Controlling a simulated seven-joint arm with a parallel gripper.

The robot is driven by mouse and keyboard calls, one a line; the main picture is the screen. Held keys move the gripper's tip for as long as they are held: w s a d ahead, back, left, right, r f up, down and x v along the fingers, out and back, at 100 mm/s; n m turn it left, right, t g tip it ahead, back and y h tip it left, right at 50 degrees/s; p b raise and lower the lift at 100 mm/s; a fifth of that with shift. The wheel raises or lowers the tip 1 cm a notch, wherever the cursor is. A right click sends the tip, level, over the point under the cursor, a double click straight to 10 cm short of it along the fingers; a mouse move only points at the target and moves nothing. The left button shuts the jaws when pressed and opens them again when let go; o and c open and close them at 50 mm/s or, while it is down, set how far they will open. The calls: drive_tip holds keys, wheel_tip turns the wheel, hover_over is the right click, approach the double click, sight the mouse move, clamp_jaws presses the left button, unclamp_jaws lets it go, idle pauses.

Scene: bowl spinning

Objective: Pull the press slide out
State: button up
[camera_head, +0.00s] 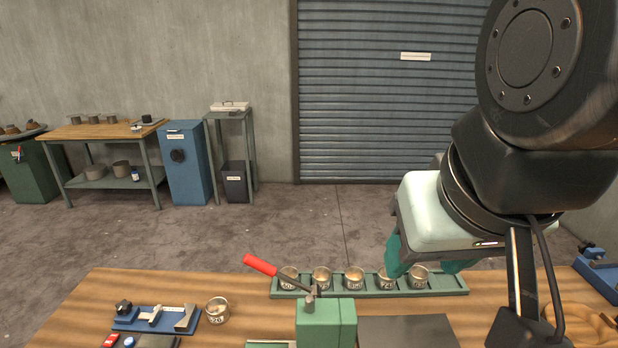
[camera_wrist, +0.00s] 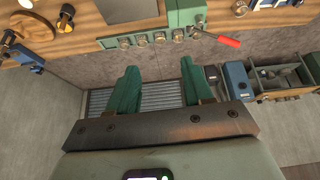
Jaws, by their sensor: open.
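The press (camera_head: 326,324) is a green block with a red-handled lever (camera_head: 262,266). It stands on the wooden bench, cut off by the bottom edge of the head view. In the wrist view the press (camera_wrist: 186,10) is at the top, with its red handle (camera_wrist: 229,42). A low green piece (camera_head: 268,344) shows at its left foot; I cannot tell whether this is the slide. My gripper (camera_head: 424,266) is open and empty, behind and to the right of the press. Its green fingers are spread wide in the wrist view (camera_wrist: 158,80).
A green rack (camera_head: 452,284) with several numbered cups lies behind the press, near my fingers. A dark plate (camera_head: 408,331) lies right of the press. A blue fixture (camera_head: 157,318) and a cup (camera_head: 217,310) are at left. Another blue fixture (camera_head: 597,275) is at right.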

drive_tip(key=w+a+f+n+g+h, duration=0.3)
drive_tip(key=w+a+f+n+h, duration=0.3)
drive_tip(key=w+a+f+n, duration=0.45)
drive_tip(key=a+f+n+t, duration=0.1)
drive_tip(key=a+f+n, duration=0.4)
drive_tip(key=f, duration=0.3)
drive_tip(key=s+a+f+n+t, duration=0.1)
drive_tip(key=a+f+n+t, duration=0.1)
drive_tip(key=a+f+n, duration=0.35)
drive_tip(key=a+f+n+t, duration=0.1)
drive_tip(key=a+f+n, duration=0.2)
drive_tip(key=f+n, duration=0.45)
drive_tip(key=shift+m, duration=0.95)
drive_tip(key=x, duration=0.7)
drive_tip(key=s+f+x, duration=0.1)
drive_tip(key=x, duration=0.3)
drive_tip(key=shift+w+f, duration=0.15)
clamp_jaws()
